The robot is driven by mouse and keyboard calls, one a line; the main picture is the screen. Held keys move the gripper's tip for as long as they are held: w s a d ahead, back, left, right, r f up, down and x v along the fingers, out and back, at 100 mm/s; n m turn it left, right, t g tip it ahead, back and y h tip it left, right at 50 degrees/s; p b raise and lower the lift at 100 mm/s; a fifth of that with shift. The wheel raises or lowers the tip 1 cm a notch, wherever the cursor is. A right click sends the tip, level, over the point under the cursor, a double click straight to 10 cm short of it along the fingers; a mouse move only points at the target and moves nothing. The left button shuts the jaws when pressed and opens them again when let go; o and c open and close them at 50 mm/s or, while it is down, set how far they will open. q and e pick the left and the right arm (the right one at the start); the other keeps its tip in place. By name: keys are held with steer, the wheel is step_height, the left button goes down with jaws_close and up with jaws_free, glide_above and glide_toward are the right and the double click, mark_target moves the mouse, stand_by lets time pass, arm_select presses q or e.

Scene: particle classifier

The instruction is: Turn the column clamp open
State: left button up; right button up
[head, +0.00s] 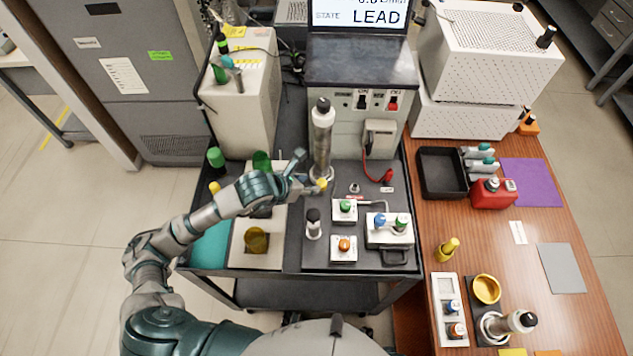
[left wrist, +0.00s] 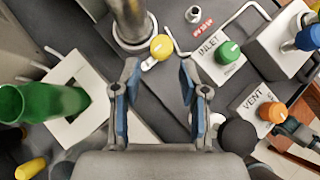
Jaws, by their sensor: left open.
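The silver column (head: 321,140) with a black cap stands upright on the dark cart top. At its foot is a small yellow knob (head: 322,184), which I take to be the column clamp. In the left wrist view the column's lower end (left wrist: 128,22) stands in a round base, with the yellow knob (left wrist: 161,47) beside it on a pale lever. My left gripper (head: 303,172) is just left of the knob in the head view. In the left wrist view its fingers (left wrist: 158,75) are apart and empty, with the knob just beyond the gap between the tips. My right gripper is not visible.
Right of the clamp are the INLET box with a green knob (head: 345,206), the VENT box with an orange knob (head: 344,244) and a box with blue and green knobs (head: 389,231). A black-capped bottle (head: 313,224) stands in front.

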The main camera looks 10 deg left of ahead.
arm_select(q)
steer(key=v, duration=0.5)
steer(key=shift+w, duration=0.1)
stand_by(0.3)
